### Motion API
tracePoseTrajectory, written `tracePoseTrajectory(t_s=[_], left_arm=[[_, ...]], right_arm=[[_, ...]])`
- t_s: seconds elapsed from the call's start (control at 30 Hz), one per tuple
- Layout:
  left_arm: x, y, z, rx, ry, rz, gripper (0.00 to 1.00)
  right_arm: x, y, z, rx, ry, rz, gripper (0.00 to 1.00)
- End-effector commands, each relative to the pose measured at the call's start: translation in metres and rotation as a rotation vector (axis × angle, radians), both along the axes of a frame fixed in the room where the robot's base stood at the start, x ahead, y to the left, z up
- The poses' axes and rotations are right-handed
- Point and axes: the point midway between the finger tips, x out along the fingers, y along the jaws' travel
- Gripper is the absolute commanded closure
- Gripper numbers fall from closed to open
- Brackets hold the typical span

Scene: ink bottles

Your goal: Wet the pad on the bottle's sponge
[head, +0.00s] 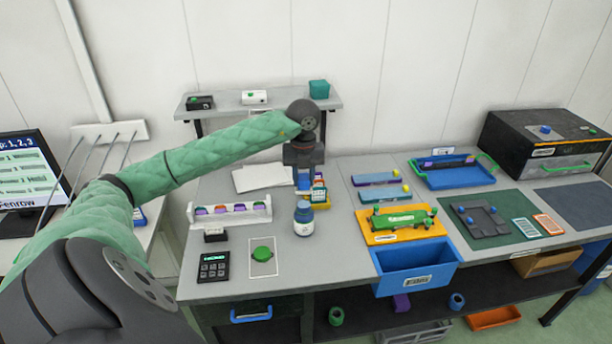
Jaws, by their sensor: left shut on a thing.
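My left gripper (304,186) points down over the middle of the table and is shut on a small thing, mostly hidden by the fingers. Directly below it stands an upright white bottle (303,228) with a dark blue upper part. The held thing and the bottle's top meet or nearly meet in the picture; I cannot tell whether they touch. Neither a sponge nor a pad can be made out there. My right gripper is not in view.
A white rack (230,218) with several coloured pieces stands left of the bottle. A green round piece (262,254) lies on a white card in front. An orange tray (383,238) and blue bin (416,260) are at right. Small coloured items (320,192) stand close behind the gripper.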

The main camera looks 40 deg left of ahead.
Motion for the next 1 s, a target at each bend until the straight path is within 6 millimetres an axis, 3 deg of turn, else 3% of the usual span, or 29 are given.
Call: tracePoseTrajectory(t_s=[0.5, 1.0], left_arm=[[0.000, 0.000, -0.045, 0.000, 0.000, 0.000, 0.88], [0.000, 0.000, -0.050, 0.000, 0.000, 0.000, 0.88]], right_arm=[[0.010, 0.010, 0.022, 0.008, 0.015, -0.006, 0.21], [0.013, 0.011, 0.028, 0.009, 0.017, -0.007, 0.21]])
